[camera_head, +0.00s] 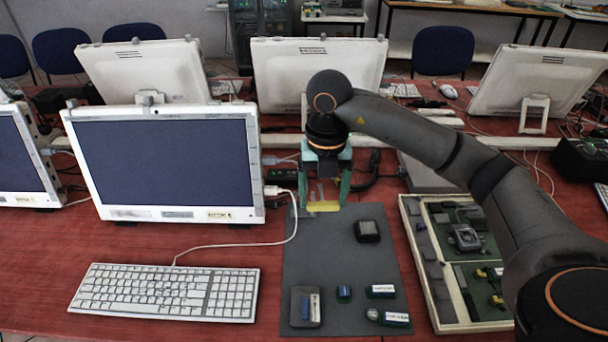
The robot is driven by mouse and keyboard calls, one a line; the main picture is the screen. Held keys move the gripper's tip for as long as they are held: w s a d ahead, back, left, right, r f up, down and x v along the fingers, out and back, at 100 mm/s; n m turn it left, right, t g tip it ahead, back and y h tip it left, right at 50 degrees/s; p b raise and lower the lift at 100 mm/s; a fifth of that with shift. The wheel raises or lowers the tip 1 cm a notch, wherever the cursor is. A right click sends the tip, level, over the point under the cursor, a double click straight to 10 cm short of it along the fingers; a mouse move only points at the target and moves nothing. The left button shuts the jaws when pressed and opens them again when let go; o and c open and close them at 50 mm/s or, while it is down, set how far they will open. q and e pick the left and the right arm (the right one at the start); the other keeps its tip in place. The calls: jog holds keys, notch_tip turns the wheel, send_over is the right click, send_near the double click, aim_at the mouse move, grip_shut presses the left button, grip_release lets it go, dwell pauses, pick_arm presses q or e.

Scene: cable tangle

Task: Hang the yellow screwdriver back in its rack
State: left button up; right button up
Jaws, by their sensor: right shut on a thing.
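My right gripper (324,202) is over the far end of the grey mat, its green fingers pointing down. It is shut on a yellow piece, which I take to be the yellow screwdriver (323,207); only a short yellow bar shows between the fingertips. A small pale grey shape shows just above the bar, and I cannot tell what it is. Whether the bar touches the mat is unclear. I cannot make out a screwdriver rack for certain. My left gripper is not in view.
The grey mat (335,265) holds a black block (367,231), a dark tray (305,307) and several small blue and white items. A compartmented wooden case (411,225) lies right, partly behind my right arm.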

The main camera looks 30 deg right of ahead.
jog(key=n, duration=0.2)
jog(key=a+n, duration=0.1)
jog(key=n, duration=0.3)
jog(key=shift+s+a+r+p, duration=0.2)
jog(key=shift+a+r+p, duration=0.05)
jog(key=shift+r+p, duration=0.15)
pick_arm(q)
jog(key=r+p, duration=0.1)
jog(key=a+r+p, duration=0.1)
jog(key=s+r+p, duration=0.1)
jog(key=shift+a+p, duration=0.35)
pick_arm(e)
jog(key=s+a+r+n, duration=0.1)
jog(key=s+a+n, duration=0.1)
jog(key=n, duration=1.6)
jog(key=s+a+r+n, duration=0.1)
jog(key=s+a+n, duration=0.2)
jog(key=n, duration=1.4)
jog(key=shift+a+n, duration=0.4)
jog(key=shift+a, duration=0.5)
